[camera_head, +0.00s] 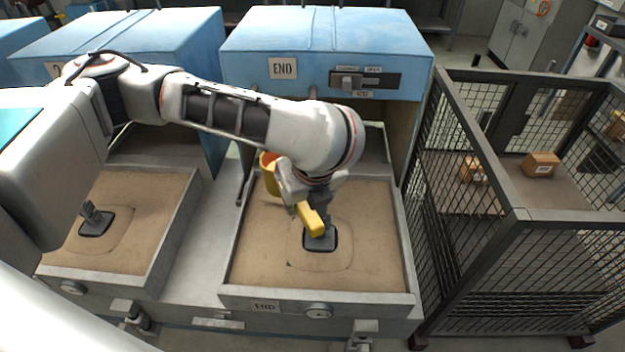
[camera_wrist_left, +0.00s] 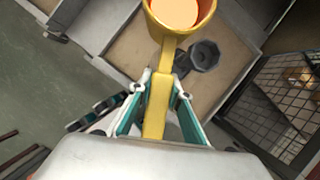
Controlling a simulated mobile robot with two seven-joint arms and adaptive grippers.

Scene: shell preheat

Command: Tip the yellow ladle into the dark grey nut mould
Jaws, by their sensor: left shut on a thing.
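The yellow ladle (camera_head: 311,220) is held by its handle in my left gripper (camera_head: 304,192), above the sand tray in the middle. In the left wrist view the gripper (camera_wrist_left: 160,100) is shut on the yellow handle (camera_wrist_left: 157,105). The ladle's cup points away from the wrist and has a bright orange-peach fill (camera_wrist_left: 176,12). The dark grey nut mould (camera_head: 321,242) sits in the sand, partly covered by the gripper and handle. It also shows in the left wrist view (camera_wrist_left: 204,56), right of the ladle's neck and apart from the cup. My right gripper is not in view.
The grey-rimmed sand tray (camera_head: 408,262) stands before a blue cabinet (camera_head: 325,40) marked END. A second tray with a dark grey piece (camera_head: 96,223) is at left. A black mesh cage (camera_head: 520,235) with small boxes (camera_head: 541,164) stands at right.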

